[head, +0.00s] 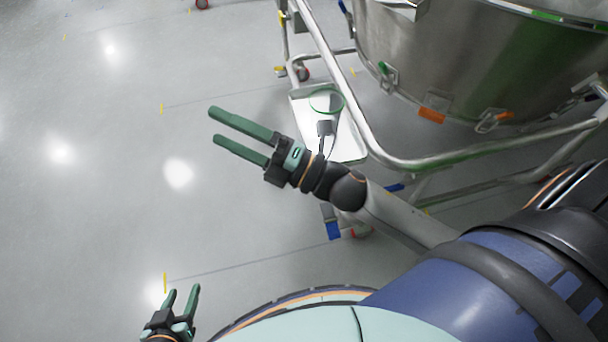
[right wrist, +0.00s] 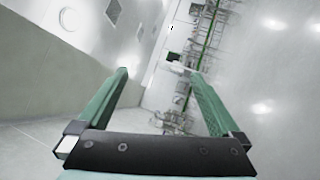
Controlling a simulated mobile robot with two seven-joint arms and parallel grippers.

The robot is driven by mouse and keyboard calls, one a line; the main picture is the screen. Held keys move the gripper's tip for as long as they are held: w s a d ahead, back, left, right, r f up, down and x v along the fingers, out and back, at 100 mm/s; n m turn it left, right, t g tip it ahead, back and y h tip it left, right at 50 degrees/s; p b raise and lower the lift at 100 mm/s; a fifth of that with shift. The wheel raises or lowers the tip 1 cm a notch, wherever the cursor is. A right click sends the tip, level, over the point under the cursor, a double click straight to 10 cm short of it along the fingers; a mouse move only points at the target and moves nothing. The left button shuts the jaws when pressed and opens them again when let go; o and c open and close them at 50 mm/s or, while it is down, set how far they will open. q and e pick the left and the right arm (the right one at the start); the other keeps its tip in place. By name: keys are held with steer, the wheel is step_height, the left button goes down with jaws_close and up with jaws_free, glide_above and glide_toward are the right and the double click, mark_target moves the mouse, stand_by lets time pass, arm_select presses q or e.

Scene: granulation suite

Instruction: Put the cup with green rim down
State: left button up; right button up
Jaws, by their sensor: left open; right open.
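The cup with green rim (head: 326,102) shows in the head view as a green ring with a pale inside, seen from above. It appears to stand on a white shelf (head: 346,148) low on the metal cart, apart from both grippers. My right gripper (head: 214,126) is open and empty, left of the cup over the floor, its fingers pointing left. In the right wrist view its two green fingers (right wrist: 158,73) are spread with nothing between them. My left gripper (head: 182,292) is open and empty at the bottom left. My right wrist partly covers the shelf's near side.
A large steel vessel (head: 460,65) with orange and green clamps fills the upper right. A tubular cart rail (head: 420,164) curves in front of it, close to the shelf and my right arm. The grey floor (head: 90,190) at left is clear.

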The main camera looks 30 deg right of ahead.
steer(key=s+d+f+m+g+h, duration=0.1)
steer(key=s+d+f+m+h, duration=0.15)
steer(key=f+m, duration=0.45)
steer(key=s+d+f+m+g+h, duration=0.1)
steer(key=d+f+m+h, duration=0.1)
steer(key=f+m+h, duration=0.3)
steer(key=s+d+f+m+g+h, duration=0.1)
steer(key=s+d+f+m+h, duration=0.15)
steer(key=f+m, duration=0.55)
steer(key=s+f+m+g, duration=0.4)
steer(key=s+f+m, duration=0.1)
steer(key=s+f, duration=0.1)
steer(key=shift+f+h, duration=0.4)
steer(key=shift+f, duration=0.1)
steer(key=shift+c, duration=0.2)
